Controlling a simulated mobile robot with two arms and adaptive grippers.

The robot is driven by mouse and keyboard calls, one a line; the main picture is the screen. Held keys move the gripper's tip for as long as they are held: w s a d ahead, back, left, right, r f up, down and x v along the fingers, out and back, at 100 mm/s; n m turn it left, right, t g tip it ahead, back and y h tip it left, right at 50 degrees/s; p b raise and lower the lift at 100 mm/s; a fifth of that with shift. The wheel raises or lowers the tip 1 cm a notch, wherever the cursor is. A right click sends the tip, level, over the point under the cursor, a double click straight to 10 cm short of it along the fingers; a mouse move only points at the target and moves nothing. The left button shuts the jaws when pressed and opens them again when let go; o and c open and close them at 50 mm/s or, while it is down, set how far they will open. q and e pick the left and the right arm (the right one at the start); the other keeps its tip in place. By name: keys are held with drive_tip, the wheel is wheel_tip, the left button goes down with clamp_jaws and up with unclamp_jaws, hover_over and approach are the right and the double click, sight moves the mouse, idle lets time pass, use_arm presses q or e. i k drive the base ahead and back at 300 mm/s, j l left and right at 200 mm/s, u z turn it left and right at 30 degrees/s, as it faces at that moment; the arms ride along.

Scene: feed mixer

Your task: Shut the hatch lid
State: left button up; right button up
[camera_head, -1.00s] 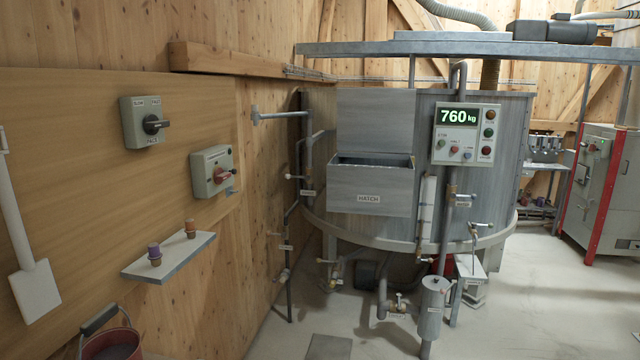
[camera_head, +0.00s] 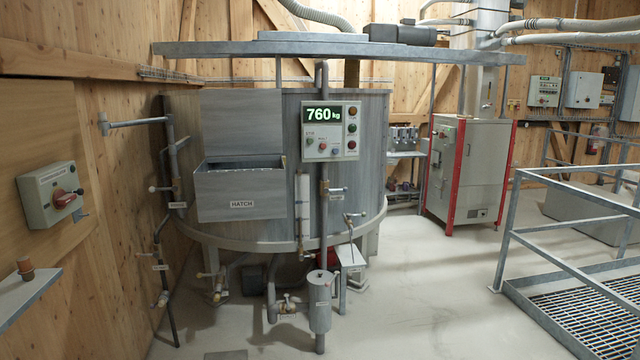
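The hatch lid (camera_head: 243,121) is a flat grey metal panel on the front of the round mixer tank (camera_head: 372,150). It stands upright, raised behind the opening of the hatch box (camera_head: 240,190), which is labelled HATCH. The box's open top shows a dark gap below the lid. Neither of my grippers is in view.
A control panel (camera_head: 331,131) reading 760 kg is right of the hatch. A lever handle (camera_head: 135,123) sticks out to its left. Pipes and a small grey canister (camera_head: 320,301) stand below. A railing (camera_head: 560,262) and grated platform (camera_head: 590,312) are at right; open floor lies between.

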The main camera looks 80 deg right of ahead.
sight(234, 121)
drive_tip(key=l+z, duration=0.25)
drive_tip(key=l, duration=0.3)
drive_tip(key=k+l+z, duration=0.1)
drive_tip(key=l+z, duration=0.2)
drive_tip(key=l, duration=0.25)
drive_tip(key=l+z, duration=0.25)
drive_tip(key=l, duration=0.25)
drive_tip(key=i+l+z, duration=0.25)
drive_tip(key=l, duration=0.25)
drive_tip(key=l+z, duration=0.25)
drive_tip(key=l, duration=0.3)
drive_tip(key=i+l, duration=0.1)
drive_tip(key=l, duration=0.3)
drive_tip(key=i+l, duration=0.15)
drive_tip(key=l, duration=0.25)
drive_tip(key=i+l, duration=0.1)
drive_tip(key=l, duration=0.3)
